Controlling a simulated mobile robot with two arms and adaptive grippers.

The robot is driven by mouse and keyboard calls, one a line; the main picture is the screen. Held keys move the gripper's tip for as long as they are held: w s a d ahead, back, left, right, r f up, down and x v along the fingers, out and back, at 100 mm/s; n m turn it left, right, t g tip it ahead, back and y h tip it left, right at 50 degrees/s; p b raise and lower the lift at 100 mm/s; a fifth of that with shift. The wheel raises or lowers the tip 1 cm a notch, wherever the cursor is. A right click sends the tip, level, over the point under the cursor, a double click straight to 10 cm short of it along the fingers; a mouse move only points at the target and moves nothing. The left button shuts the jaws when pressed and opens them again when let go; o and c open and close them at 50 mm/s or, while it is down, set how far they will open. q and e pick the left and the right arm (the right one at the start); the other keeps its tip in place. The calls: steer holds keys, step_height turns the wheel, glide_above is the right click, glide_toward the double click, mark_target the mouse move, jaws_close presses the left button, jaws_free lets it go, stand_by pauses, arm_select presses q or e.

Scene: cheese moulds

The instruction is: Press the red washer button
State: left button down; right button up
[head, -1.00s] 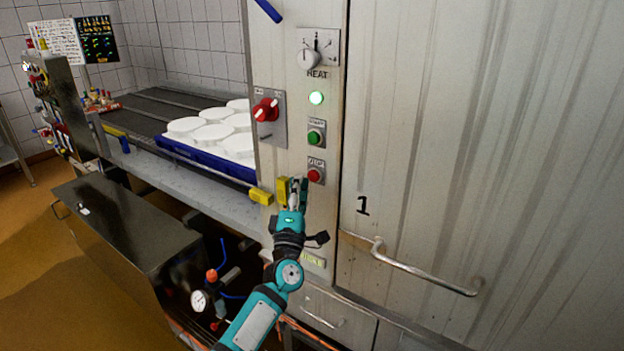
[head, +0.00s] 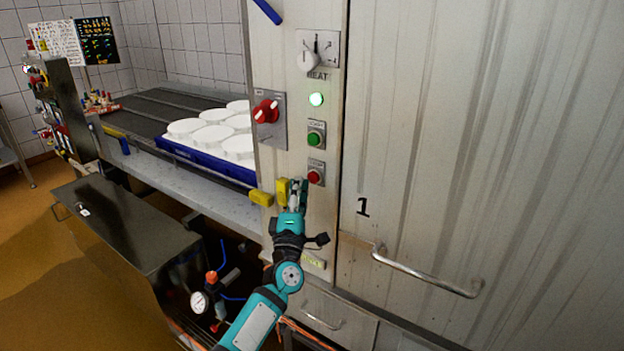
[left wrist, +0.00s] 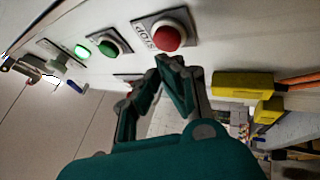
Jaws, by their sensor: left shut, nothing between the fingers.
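The red washer button (head: 314,177) sits on its STOP plate, the lowest of the buttons on the panel. In the left wrist view the red button (left wrist: 167,38) stands out from the panel just beyond the fingertips. My left gripper (head: 298,183) is shut and empty, its fingertips just below and left of the red button in the head view. In the left wrist view its fingertips (left wrist: 160,64) appear close to the button; I cannot tell whether they touch it. My right gripper is not in view.
The green START button (head: 314,139) and a lit green lamp (head: 316,99) are above. A red rotary switch (head: 266,111) is to the left. Yellow blocks (head: 261,197) stick out beside my gripper. A door handle (head: 425,274) projects at the right.

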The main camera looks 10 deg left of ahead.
arm_select(q)
steer(key=shift+w+d+b, duration=0.15)
steer(key=shift+w+b, duration=0.2)
steer(key=shift+w, duration=0.05)
steer(key=shift+w+d+b, duration=0.15)
steer(key=shift+w+b, duration=0.3)
steer(key=shift+w, duration=0.05)
stand_by(0.9)
steer(key=shift+s, duration=0.1)
steer(key=shift+s+a+p, duration=0.3)
steer(key=shift+s+p, duration=0.3)
steer(key=shift+s, duration=0.25)
